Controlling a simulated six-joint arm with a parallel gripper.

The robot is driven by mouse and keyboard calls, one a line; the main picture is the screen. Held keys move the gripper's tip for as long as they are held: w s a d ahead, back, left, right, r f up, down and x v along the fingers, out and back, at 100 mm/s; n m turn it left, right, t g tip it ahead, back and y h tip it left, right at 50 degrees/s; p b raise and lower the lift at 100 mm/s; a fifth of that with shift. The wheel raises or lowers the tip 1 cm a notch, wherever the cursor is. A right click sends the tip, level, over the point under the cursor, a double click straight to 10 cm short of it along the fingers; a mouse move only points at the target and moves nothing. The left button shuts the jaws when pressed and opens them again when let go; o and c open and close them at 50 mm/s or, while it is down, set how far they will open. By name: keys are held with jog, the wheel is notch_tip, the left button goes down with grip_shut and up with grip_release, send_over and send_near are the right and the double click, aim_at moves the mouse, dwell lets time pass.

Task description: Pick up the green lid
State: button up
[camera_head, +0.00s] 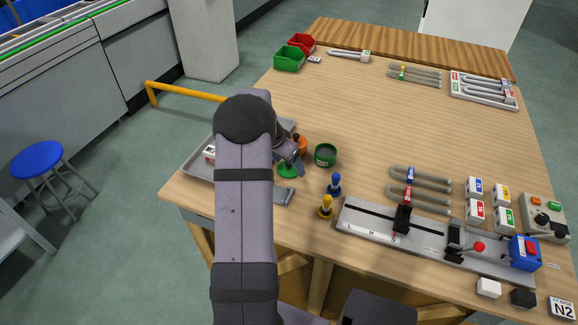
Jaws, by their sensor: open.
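A flat green disc (287,171), which looks like the green lid, lies on the wooden table (400,110) at the left front, beside a grey tray. It is partly covered by my gripper and arm. My gripper (295,170) is open and points down just above or beside the disc. I cannot tell whether its fingers touch the disc. A dark green round pot (325,155) stands just right of the gripper, apart from it.
A grey tray (196,166) is partly hidden behind my arm. An orange item (300,143) stands close behind the gripper. Blue (334,184) and yellow (325,207) small pieces stand in front right, near a long grey rail fixture (365,221). The table's middle is clear.

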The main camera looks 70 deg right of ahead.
jog(key=shift+f, duration=0.1)
jog(key=c, duration=0.8)
notch_tip(320, 180, up, 10)
jog(key=b, duration=0.2)
jog(key=s+d+m+p, duration=0.2)
jog(key=s+p, duration=0.9)
jog(key=p, duration=0.1)
jog(key=shift+w+d+r+n, duration=0.25)
jog(key=shift+d+n, duration=0.1)
jog(key=shift+d, duration=0.8)
jog(key=shift+w+d+r+n, duration=0.2)
jog(key=shift+d+r+n, duration=0.1)
jog(key=shift+d, duration=0.8)
jog(key=shift+w+d+r+n, duration=0.25)
jog(key=shift+d+n, duration=0.1)
jog(key=shift+d, duration=0.8)
